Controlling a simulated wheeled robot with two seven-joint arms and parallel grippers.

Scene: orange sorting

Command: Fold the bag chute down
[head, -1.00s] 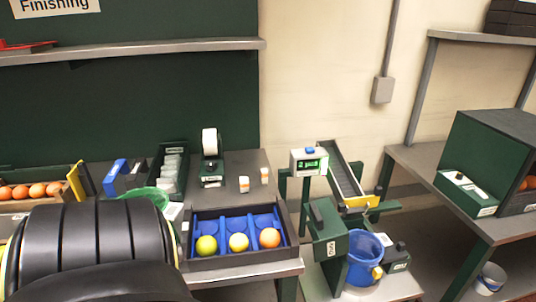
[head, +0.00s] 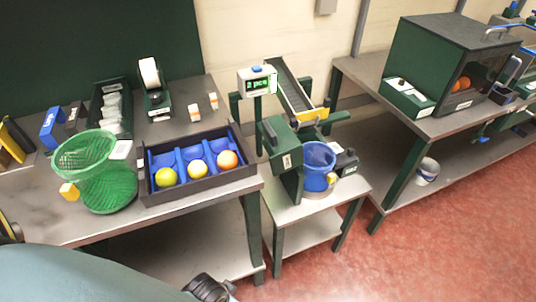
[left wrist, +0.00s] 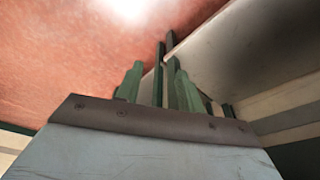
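A dark green block (head: 281,143) stands left of the bag. A display box (head: 257,80) with green digits is left of the chute. Neither gripper can be made out in the head view.
A black tray (head: 198,187) with blue compartments holds a yellow-green, a yellow and an orange fruit. A green mesh basket (head: 107,189) stands left of it. A dark green cabinet (head: 440,50) is on the right bench. Red floor (head: 430,235) is open at the lower right.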

